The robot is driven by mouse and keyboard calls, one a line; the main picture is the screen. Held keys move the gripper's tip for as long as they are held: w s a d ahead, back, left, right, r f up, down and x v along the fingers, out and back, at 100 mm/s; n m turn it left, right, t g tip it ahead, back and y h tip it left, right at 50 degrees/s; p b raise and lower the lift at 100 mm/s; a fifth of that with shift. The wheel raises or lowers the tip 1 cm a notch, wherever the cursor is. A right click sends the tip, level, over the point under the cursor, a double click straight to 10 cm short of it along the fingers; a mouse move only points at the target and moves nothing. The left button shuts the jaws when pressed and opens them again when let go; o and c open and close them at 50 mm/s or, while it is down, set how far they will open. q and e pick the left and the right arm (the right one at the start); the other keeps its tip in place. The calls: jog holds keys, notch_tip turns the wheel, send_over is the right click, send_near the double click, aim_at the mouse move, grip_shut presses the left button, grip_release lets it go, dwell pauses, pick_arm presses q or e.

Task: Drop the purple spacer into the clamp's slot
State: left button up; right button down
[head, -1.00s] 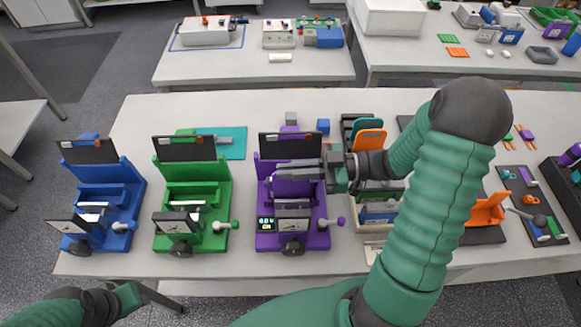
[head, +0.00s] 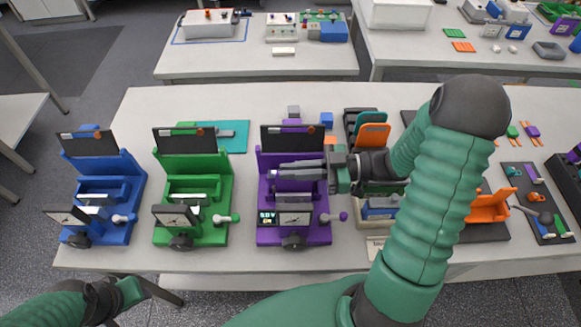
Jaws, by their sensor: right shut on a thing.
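The purple clamp (head: 318,232) stands mid-table with a dark panel at its back and a small display and dial at its front. My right gripper (head: 285,172) reaches in from the right over the clamp's middle, with its grey fingers pointing left. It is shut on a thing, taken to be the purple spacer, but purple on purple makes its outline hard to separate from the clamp. The fingers and arm hide part of the clamp's slot, and I cannot tell whether the spacer touches it. My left gripper (head: 130,291) is at the lower left, clear of the table objects; its jaws are unclear.
A green clamp (head: 218,228) and a blue clamp (head: 120,236) stand to the left. Holders with orange and teal pieces (head: 372,135) and an orange stand (head: 487,208) are at the right. Small grey and blue blocks (head: 326,120) lie behind the purple clamp.

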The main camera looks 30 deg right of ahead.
jog(key=shift+a+f, duration=0.1)
jog(key=shift+f, duration=0.3)
dwell(0.4)
jog(key=c, duration=1.5)
grip_release()
